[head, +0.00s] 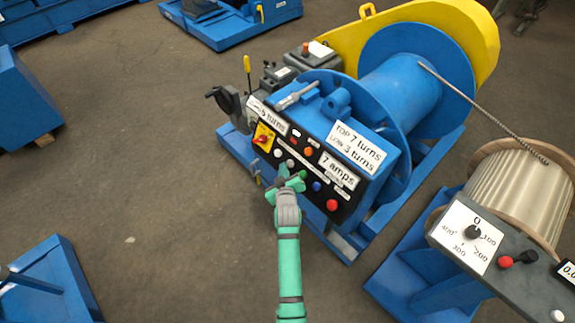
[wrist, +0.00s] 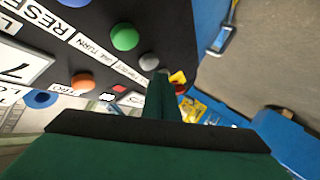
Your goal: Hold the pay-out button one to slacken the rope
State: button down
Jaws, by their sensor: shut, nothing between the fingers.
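The black control panel (head: 344,202) on the blue winch carries a row of round buttons. In the wrist view a green button (wrist: 125,36) and a grey button (wrist: 149,62) lie close to my gripper (wrist: 162,78). The green fingers are shut and empty, with their tips at the lower right edge of the grey button. I cannot tell whether they touch it. In the head view my gripper (head: 286,178) is in front of the panel and hides part of the row. I cannot read which button is pay-out button one.
A yellow and red rotary switch (head: 263,138) sits at the panel's left. A blue button (head: 317,186) and a red button (head: 332,205) sit to the right. The rope drum (head: 395,88) is behind. A dial unit (head: 468,240) stands at right.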

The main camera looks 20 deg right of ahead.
jog(key=shift+d, duration=0.15)
jog(key=shift+w+d+f, duration=0.15)
jog(key=shift+w+d, duration=0.05)
jog(key=shift+w+d+f, duration=0.15)
jog(key=shift+d+f, duration=0.15)
jog(key=shift+d, duration=0.2)
dwell(1.8)
jog(key=shift+a, duration=0.1)
dwell(1.3)
jog(key=shift+s+a+r, duration=0.3)
jog(key=shift+a+r, duration=0.15)
jog(key=shift+a, duration=0.4)
jog(key=shift+s+a+r, duration=0.25)
jog(key=shift+a+r, duration=0.1)
jog(key=shift+a, duration=0.3)
jog(key=shift+s+a+r, duration=0.25)
jog(key=shift+a+r, duration=0.15)
jog(key=shift+a, duration=0.3)
jog(key=shift+s+a+r, duration=0.25)
jog(key=shift+a+r, duration=0.1)
jog(key=shift+a, duration=0.3)
